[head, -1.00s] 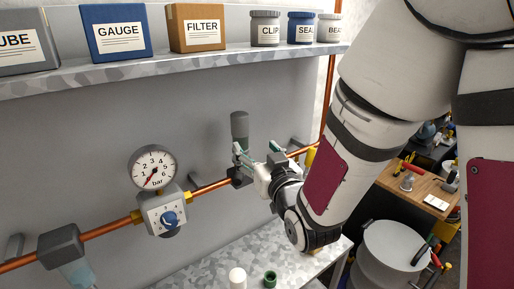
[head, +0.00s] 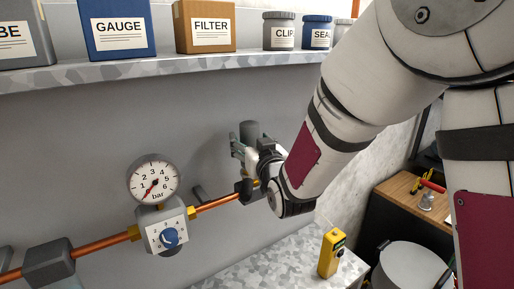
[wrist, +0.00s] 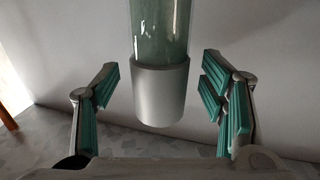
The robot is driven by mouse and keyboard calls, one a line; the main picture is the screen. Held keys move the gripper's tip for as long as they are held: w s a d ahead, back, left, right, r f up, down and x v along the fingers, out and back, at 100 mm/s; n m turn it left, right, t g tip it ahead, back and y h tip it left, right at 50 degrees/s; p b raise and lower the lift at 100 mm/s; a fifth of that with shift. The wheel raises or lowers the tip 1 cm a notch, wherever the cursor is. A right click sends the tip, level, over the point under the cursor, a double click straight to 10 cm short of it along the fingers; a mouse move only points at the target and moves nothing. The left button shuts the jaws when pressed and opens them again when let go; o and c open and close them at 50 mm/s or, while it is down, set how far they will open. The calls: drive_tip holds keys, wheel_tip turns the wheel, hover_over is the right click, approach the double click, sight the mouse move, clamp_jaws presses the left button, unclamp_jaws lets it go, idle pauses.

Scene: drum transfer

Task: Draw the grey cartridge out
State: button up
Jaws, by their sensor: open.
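The grey cartridge (head: 249,131) shows in the head view as an upright grey cylinder above the pipe, its lower part hidden by my gripper (head: 245,157). In the wrist view my gripper (wrist: 158,92) is open, with green-padded fingers on both sides of a cylinder. That cylinder has a clear, greenish upper body (wrist: 161,35) and a smooth silver-grey lower end (wrist: 160,92). Gaps show between it and the pads on both sides in the picture. I cannot tell how far it reaches in depth between the fingers.
A copper pipe (head: 100,246) crosses the wall with a gauge (head: 153,181) and a blue-knobbed regulator (head: 168,237). A shelf (head: 150,68) with labelled boxes and jars is above. A yellow device (head: 331,252) stands on the bench (head: 275,262), which is otherwise largely clear.

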sight(250, 123)
drive_tip(key=shift+w+a, duration=0.2)
drive_tip(key=shift+w, duration=0.35)
drive_tip(key=c, duration=1.5)
drive_tip(key=shift+r, duration=0.1)
drive_tip(key=shift+r, duration=0.1)
drive_tip(key=shift+r+p, duration=0.75)
drive_tip(key=shift+r, duration=1.25)
drive_tip(key=shift+r+p, duration=0.55)
drive_tip(key=shift+r, duration=1.4)
